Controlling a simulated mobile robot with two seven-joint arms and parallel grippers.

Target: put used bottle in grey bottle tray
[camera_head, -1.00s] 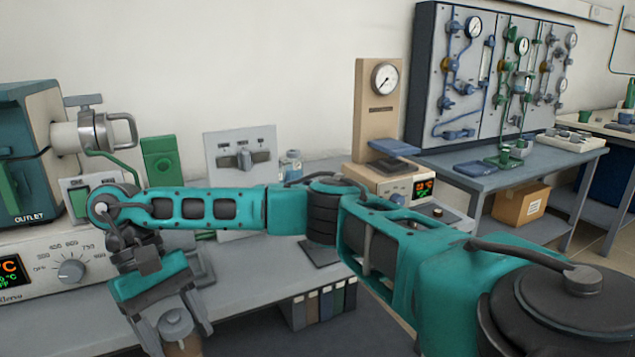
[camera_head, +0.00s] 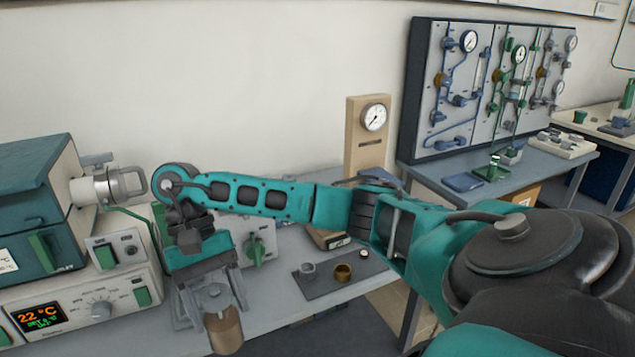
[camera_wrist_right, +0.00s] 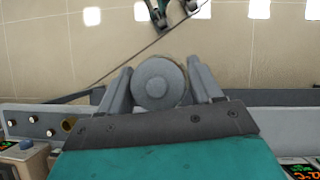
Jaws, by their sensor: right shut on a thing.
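The used bottle (camera_head: 226,332) has a brown body and a grey cap. My right gripper (camera_head: 212,300) is shut on it near the top, and the body hangs below the fingers at the table's front edge. In the right wrist view the round grey cap (camera_wrist_right: 158,82) sits between the two fingers, with floor tiles behind it. I cannot pick out a grey bottle tray for sure in these views. My left gripper is not in view.
A teal furnace (camera_head: 35,205) stands on a control unit with a 22 °C display (camera_head: 40,316) at left. My right arm crosses in front of the middle. A gauge panel (camera_head: 450,65) stands behind another bench.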

